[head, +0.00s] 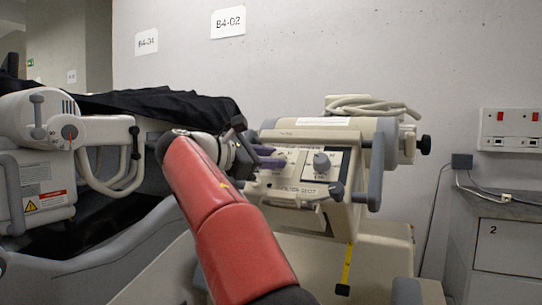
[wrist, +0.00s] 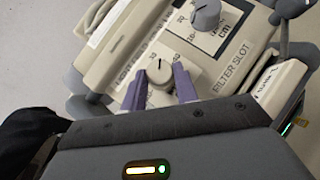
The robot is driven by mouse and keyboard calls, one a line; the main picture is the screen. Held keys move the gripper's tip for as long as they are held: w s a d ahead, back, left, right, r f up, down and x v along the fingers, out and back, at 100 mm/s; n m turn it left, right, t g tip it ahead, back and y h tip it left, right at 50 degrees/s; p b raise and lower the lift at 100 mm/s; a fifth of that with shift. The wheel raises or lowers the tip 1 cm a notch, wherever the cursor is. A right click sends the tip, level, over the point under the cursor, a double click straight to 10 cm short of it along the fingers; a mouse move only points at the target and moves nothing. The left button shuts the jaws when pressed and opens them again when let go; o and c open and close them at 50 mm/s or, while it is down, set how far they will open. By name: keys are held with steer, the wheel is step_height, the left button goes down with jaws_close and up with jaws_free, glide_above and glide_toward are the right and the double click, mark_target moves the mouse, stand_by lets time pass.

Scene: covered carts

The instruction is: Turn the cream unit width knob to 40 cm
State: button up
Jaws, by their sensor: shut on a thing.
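The cream unit (head: 318,135) stands against the wall, with two knobs on its sloped panel. My gripper (head: 272,158) is at the left knob, its purple fingers on either side of it. In the wrist view, my gripper (wrist: 160,85) is shut on this pale knob (wrist: 159,74), which has a dark pointer line on top. The fingers hide part of its scale, and the numbers are too small to read surely. The other knob (head: 322,162) is grey and free; it also shows in the wrist view (wrist: 206,14), by a scale marked "cm".
A "FILTER SLOT" label (wrist: 229,70) lies beside the held knob. At the left stands another cream machine (head: 40,150) with a handle and a dial, partly under black cloth (head: 165,103). A grey cabinet (head: 505,245) stands at the right. A yellow tape (head: 347,265) hangs below the panel.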

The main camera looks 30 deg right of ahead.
steer(key=shift+w+m+g+y, duration=0.15)
steer(key=shift+m+g+y, duration=0.25)
steer(key=shift+m+g, duration=0.7)
steer(key=shift+r+m+g, duration=0.1)
steer(key=shift+m+g, duration=0.3)
steer(key=shift+m, duration=0.5)
steer(key=o, duration=1)
